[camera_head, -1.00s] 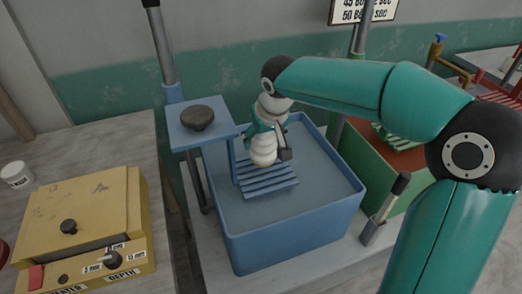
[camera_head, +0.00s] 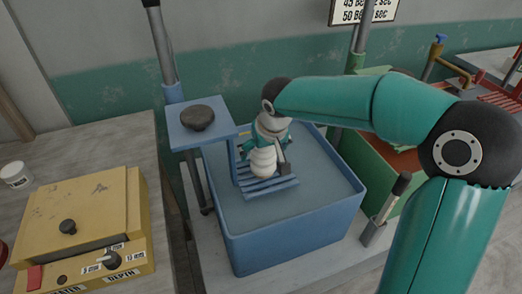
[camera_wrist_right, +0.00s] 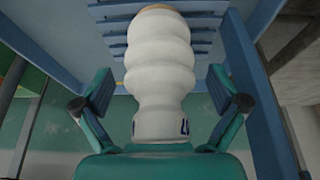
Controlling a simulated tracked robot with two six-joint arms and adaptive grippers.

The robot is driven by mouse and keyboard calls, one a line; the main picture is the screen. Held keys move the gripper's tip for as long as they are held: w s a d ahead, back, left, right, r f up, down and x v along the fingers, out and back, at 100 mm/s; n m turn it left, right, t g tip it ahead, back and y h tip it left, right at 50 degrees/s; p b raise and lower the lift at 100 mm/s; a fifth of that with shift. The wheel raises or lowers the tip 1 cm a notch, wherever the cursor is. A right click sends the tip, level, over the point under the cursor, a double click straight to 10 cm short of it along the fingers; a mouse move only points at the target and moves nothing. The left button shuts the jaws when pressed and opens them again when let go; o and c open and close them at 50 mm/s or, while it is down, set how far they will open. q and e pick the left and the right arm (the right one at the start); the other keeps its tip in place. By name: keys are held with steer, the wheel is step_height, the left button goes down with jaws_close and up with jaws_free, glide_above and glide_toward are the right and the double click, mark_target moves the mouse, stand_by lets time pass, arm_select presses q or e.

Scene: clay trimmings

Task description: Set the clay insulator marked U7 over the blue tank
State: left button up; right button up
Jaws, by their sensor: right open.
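The white, ribbed clay insulator (camera_head: 263,161) is at the blue slatted rack (camera_head: 272,188) over the blue tank (camera_head: 290,238). In the right wrist view the insulator (camera_wrist_right: 160,60) lies between my right gripper's fingers, its brownish far end against the slats (camera_wrist_right: 205,22). Dark blue marks near its palm end are only partly visible and unreadable. My right gripper (camera_head: 267,143) is above the rack; in the wrist view its fingers (camera_wrist_right: 160,90) are spread, with gaps on both sides of the insulator. My left gripper is out of view.
A blue platform with a dark knob (camera_head: 198,117) stands at the tank's back left. A yellow box with dials (camera_head: 78,225) is on the left table. A green tank (camera_head: 375,165) stands to the right, a red rack (camera_head: 495,97) farther right. A dark-handled lever (camera_head: 388,205) stands between.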

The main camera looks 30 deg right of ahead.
steer(key=v, duration=1.2)
steer(key=shift+s, duration=0.1)
stand_by(0.4)
